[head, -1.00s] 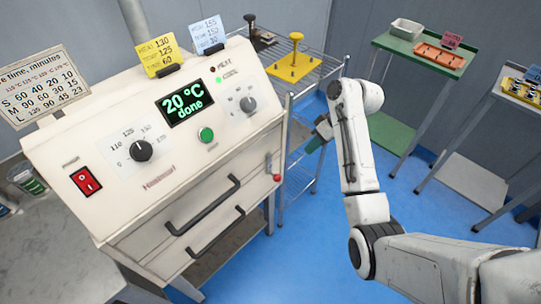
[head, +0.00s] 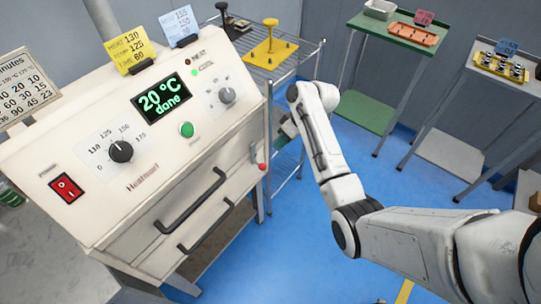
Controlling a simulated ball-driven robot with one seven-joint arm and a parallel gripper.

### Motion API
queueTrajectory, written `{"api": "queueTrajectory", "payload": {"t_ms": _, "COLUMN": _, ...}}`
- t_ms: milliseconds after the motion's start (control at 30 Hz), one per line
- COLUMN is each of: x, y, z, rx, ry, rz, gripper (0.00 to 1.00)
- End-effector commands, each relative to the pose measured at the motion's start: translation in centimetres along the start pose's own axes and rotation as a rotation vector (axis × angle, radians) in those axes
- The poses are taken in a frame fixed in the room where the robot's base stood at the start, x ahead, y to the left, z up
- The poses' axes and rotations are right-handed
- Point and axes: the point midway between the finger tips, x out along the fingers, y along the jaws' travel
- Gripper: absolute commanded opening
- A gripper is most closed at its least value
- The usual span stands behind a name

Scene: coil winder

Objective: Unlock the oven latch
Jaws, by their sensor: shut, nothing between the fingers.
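The oven (head: 150,140) is a cream cabinet with a sloped control panel. Its display (head: 161,103) reads 20 °C done. The latch (head: 262,167), with a red ball end, is at the right edge of the oven front, level with the upper drawer. Two black handles cross the front, an upper one (head: 192,203) and a lower one (head: 207,232). My gripper (head: 283,136) is right of the oven and above the latch, apart from it in the picture. My wrist partly hides it; its fingers look small and dark, shut and empty.
A wire rack (head: 285,62) holding a yellow stand (head: 271,46) is behind the oven. A green table (head: 372,28) with an orange tray (head: 413,34) and a grey table (head: 490,72) stand back right. The blue floor before the oven is clear.

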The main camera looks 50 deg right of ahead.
Motion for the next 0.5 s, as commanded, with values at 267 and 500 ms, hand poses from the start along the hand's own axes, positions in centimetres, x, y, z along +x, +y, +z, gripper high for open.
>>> {"api": "queueTrajectory", "payload": {"t_ms": 267, "x": 4.0, "y": -1.6, "z": 0.4, "rx": -0.002, "ry": -0.003, "rz": -0.002, "gripper": 0.0}}
{"api": "queueTrajectory", "payload": {"t_ms": 500, "x": 5.3, "y": -2.4, "z": 0.6, "rx": -0.001, "ry": 0.0, "rz": 0.0, "gripper": 0.0}}
